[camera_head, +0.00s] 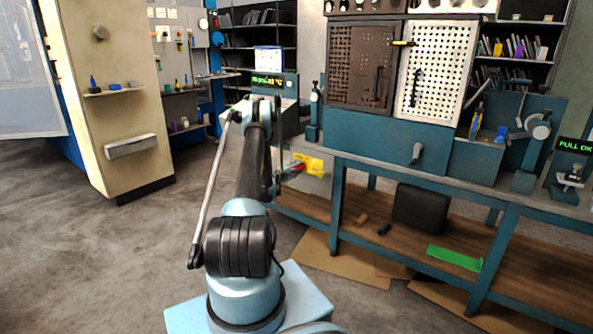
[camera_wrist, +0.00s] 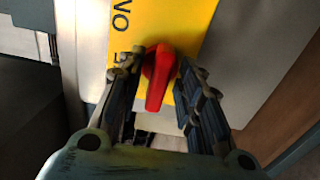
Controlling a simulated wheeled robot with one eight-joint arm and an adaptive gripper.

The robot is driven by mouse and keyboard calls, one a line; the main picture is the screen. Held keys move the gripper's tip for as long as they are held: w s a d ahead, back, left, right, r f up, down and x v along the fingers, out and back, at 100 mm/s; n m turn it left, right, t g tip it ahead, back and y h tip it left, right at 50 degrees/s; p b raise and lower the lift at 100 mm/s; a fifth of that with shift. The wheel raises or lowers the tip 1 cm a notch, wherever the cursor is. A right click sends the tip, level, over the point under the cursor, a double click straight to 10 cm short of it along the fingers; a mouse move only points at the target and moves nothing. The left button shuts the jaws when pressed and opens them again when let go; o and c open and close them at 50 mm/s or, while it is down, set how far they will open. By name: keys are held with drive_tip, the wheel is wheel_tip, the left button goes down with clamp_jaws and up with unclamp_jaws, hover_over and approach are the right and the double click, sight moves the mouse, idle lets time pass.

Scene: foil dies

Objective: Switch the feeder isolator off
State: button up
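The feeder isolator is a red rotary handle (camera_wrist: 160,85) on a yellow plate (camera_wrist: 180,22) with partly visible dark letters. In the wrist view the handle's grip points down, slightly tilted left. In the head view the yellow plate (camera_head: 310,163) shows at the left end of the bench, low on its side; the handle (camera_head: 296,168) is partly hidden by my arm. My gripper (camera_wrist: 158,70) is open, with one finger on each side of the handle. A gap shows at the right finger; I cannot tell whether the left finger touches. The handle's on/off markings are not readable.
A teal workbench (camera_head: 345,158) runs to the right, carrying a perforated cabinet (camera_head: 435,72) and a small green-lit display (camera_head: 268,82). A black box (camera_head: 420,208) stands on its lower shelf. A beige panel (camera_head: 110,60) stands at the left, with open floor (camera_head: 100,260) before it.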

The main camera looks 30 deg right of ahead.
drive_tip(key=shift+s+a, duration=0.1)
drive_tip(key=v, duration=1.1)
drive_tip(key=shift+a, duration=0.4)
drive_tip(key=s+a+r+m+g+y, duration=0.1)
drive_tip(key=a+r, duration=0.3)
drive_tip(key=r, duration=0.4)
drive_tip(key=s+a+r+m+y, duration=0.1)
drive_tip(key=a+r+m+y, duration=0.1)
drive_tip(key=a+r, duration=0.35)
drive_tip(key=s+a+r+m+g+y, duration=0.1)
drive_tip(key=s+a+r+y, duration=0.3)
drive_tip(key=s+a+r, duration=0.7)
drive_tip(key=s+a+m+g+y, duration=0.1)
drive_tip(key=s+a+y, duration=0.3)
drive_tip(key=s+a, duration=1.2)
drive_tip(key=s+a+f+y, duration=0.2)
drive_tip(key=s+a, duration=0.2)
drive_tip(key=s, duration=0.3)
drive_tip(key=s+a+f+g+y, duration=0.1)
drive_tip(key=s+a, duration=0.3)
drive_tip(key=s, duration=0.4)
drive_tip(key=s+a+f+y, duration=0.2)
drive_tip(key=s+a+f, duration=0.2)
drive_tip(key=s, duration=0.3)
drive_tip(key=shift+s+a+g+y, duration=0.2)
drive_tip(key=shift+a+g+y, duration=0.1)
drive_tip(key=shift+g, duration=0.1)
